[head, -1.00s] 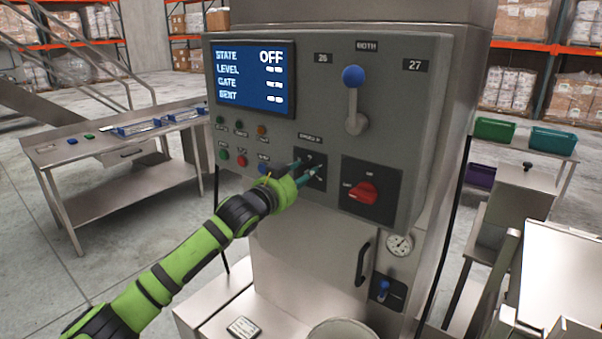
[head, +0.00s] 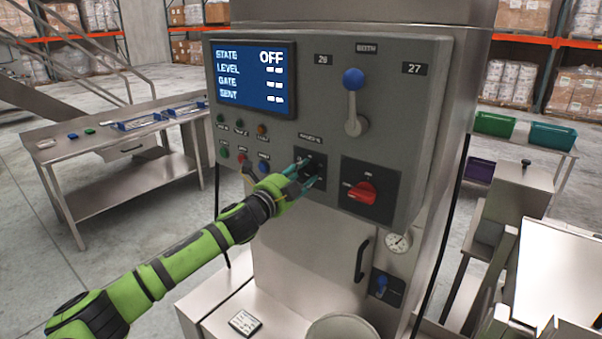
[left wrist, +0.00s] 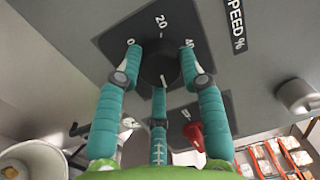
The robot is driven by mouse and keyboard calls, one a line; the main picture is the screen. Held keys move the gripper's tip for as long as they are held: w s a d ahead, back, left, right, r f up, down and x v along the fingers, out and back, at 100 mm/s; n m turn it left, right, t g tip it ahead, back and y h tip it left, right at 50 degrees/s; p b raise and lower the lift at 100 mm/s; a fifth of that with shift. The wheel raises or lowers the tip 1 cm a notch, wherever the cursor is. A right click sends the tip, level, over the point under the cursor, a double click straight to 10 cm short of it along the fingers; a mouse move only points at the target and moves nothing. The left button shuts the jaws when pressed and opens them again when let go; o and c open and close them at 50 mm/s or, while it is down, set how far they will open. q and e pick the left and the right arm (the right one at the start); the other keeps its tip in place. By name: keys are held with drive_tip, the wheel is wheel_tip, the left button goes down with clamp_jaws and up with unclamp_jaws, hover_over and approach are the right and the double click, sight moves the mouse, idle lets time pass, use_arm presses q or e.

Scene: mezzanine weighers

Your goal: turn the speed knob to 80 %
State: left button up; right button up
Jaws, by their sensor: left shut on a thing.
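The speed knob (left wrist: 160,66) is a dark round knob on a black plate (left wrist: 110,40) marked 0, 20 and 40, beside the words SPEED %. In the left wrist view, the teal fingers of my left gripper (left wrist: 162,72) are around the knob and shut on it. The rest of the scale is hidden behind the fingers, and I cannot make out where the knob points. In the head view, my left gripper (head: 306,174) reaches the speed plate (head: 318,185) from the lower left and covers most of the knob. My right gripper is not in view.
Right of the knob is a red rotary switch (head: 362,193); above it is a blue-balled lever (head: 353,80). Coloured buttons (head: 243,158) sit left. The screen (head: 254,77) reads STATE OFF. A steel table (head: 110,150) stands at the left.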

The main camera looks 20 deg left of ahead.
use_arm(q)
drive_tip(key=shift+r+m, duration=0.15)
drive_tip(key=shift+m, duration=1.95)
drive_tip(key=o, duration=1.1)
drive_tip(key=shift+o, duration=0.2)
drive_tip(key=shift+s+a+f, duration=0.15)
drive_tip(key=shift+s+f, duration=0.05)
drive_tip(key=shift+s, duration=0.1)
drive_tip(key=v, duration=1.1)
drive_tip(key=shift+s, duration=0.1)
